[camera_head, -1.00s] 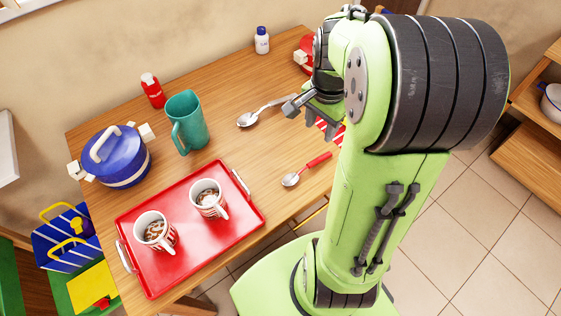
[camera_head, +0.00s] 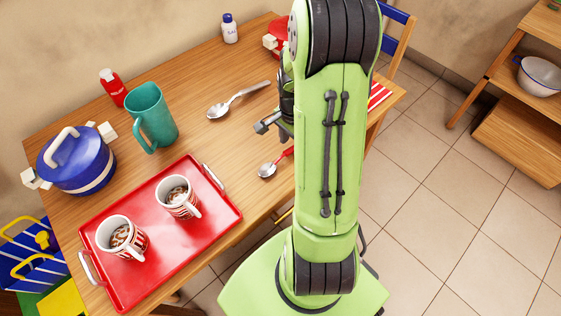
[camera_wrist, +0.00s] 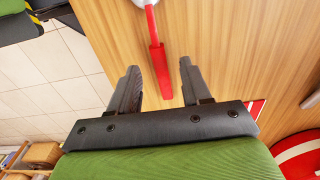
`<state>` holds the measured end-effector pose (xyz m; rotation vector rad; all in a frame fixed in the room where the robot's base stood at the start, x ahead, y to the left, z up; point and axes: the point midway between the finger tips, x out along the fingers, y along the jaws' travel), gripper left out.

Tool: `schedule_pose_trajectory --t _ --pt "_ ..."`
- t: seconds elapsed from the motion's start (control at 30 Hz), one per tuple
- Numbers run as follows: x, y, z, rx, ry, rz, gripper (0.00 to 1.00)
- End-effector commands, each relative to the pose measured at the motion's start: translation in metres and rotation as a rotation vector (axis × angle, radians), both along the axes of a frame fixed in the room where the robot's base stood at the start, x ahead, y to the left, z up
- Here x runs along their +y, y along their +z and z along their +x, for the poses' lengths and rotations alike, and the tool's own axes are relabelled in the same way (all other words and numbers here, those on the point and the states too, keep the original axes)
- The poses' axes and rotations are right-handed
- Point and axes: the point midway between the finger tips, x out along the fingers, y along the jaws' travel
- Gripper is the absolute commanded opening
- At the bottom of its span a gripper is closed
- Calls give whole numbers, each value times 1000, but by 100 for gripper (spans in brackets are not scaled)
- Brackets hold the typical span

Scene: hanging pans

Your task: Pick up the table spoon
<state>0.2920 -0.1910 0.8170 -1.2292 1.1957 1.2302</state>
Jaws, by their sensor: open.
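A spoon with a red handle and metal bowl (camera_head: 267,170) lies on the table near its front edge, its handle partly hidden behind my arm. In the wrist view its red handle (camera_wrist: 154,40) points down the picture, its end between my fingers' lines. An all-metal spoon (camera_head: 237,100) lies further back on the table. Which one is the table spoon is not marked. My gripper (camera_wrist: 159,66) is open and empty, with the red handle not clasped. In the head view my gripper (camera_head: 268,124) is between the two spoons, mostly hidden by my arm.
A red tray (camera_head: 205,232) with two striped mugs stands at the front left. A teal pitcher (camera_head: 155,120), blue pot (camera_head: 75,160), red bottle (camera_head: 113,88) and white bottle (camera_head: 229,30) stand behind. Bare wood surrounds the spoons.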

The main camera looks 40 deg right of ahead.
Motion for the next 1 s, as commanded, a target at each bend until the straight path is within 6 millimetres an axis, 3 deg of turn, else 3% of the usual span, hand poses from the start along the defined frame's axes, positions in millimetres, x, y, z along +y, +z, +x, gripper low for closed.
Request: schedule_pose_trajectory --t 0.03,0.1,0.37,0.67,1.0 --pt "0 -14 0 2 0 2 48" --pt "0 -21 0 1 0 1 48" --pt "0 -21 0 -1 0 -1 46" --pt "0 -21 0 -1 0 -1 0" --pt "0 -15 1 -2 1 -2 0"
